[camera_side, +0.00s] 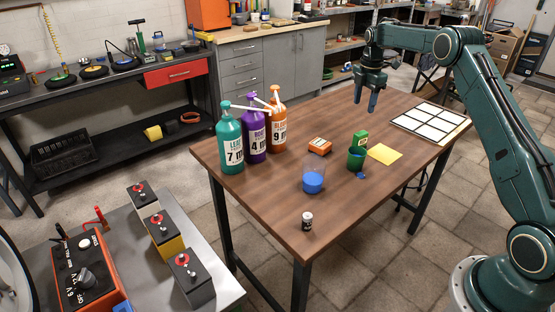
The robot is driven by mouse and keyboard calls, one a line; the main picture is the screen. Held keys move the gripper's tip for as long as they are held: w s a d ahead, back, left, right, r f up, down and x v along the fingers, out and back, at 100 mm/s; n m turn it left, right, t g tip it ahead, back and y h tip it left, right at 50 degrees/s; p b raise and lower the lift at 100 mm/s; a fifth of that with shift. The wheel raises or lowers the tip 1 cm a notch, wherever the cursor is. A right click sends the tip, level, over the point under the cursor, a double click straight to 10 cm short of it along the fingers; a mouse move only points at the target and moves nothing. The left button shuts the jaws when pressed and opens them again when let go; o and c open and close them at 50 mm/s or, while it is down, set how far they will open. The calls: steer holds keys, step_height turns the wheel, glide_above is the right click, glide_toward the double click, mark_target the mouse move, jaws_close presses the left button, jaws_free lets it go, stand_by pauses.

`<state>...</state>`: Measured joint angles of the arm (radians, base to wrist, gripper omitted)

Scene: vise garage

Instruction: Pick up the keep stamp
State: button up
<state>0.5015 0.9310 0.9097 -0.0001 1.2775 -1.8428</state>
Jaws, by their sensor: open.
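I cannot read any label as "keep", so I cannot tell for certain which thing is the keep stamp. Two small labelled blocks are in view. A green block (361,139) sits in or just behind the top of a green cup (356,159). An orange block (319,146) lies on the brown table to its left. My gripper (372,103) is open and empty, with its fingers pointing down. It hangs above the far part of the table, beyond the green cup in this view, touching nothing.
On the table (265,190) are teal (230,145), purple (254,135) and orange (277,124) pump bottles, a clear cup with blue contents (313,181), a small black-and-white cylinder (307,221), a yellow sheet (385,154) and a white grid board (432,121). The front right is clear.

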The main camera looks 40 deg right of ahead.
mark_target(360, 141)
steer(key=d+f, duration=0.2)
steer(key=f, duration=0.1)
steer(key=shift+n, duration=0.4)
steer(key=shift+f, duration=4.25)
steer(key=shift+f, duration=2.65)
